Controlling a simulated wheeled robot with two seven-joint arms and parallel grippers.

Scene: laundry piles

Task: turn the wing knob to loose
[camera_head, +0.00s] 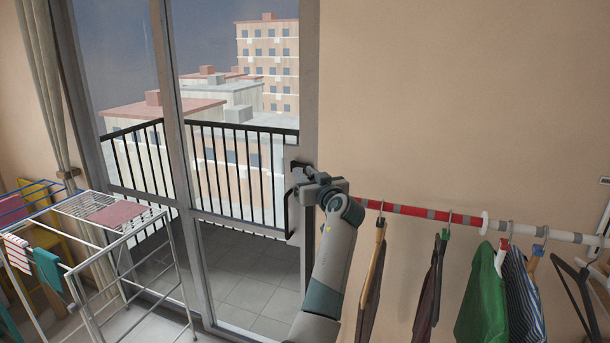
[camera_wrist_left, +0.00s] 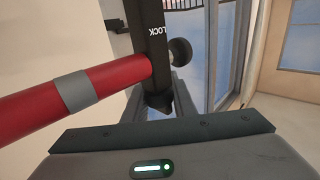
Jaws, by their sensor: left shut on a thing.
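My left gripper (camera_head: 305,177) is at the end of the striped rail, by the door frame. It is shut on a dark part there, taken as the wing knob; the head view is too small to show its shape. In the left wrist view, the gripper's grey fingers (camera_wrist_left: 160,97) stand on both sides of the pointed lower end of a black upright piece (camera_wrist_left: 148,40). That piece bears the word LOCK. A dark round knob (camera_wrist_left: 180,52) shows just behind it. The knob's exact turn cannot be told. My right gripper is in neither view.
The red and grey rail (camera_head: 410,210) runs right from the gripper, with several garments such as a green one (camera_head: 482,295) hanging from it. A glass balcony door (camera_head: 235,180) is left of the gripper. A white drying rack (camera_head: 85,235) stands at the left.

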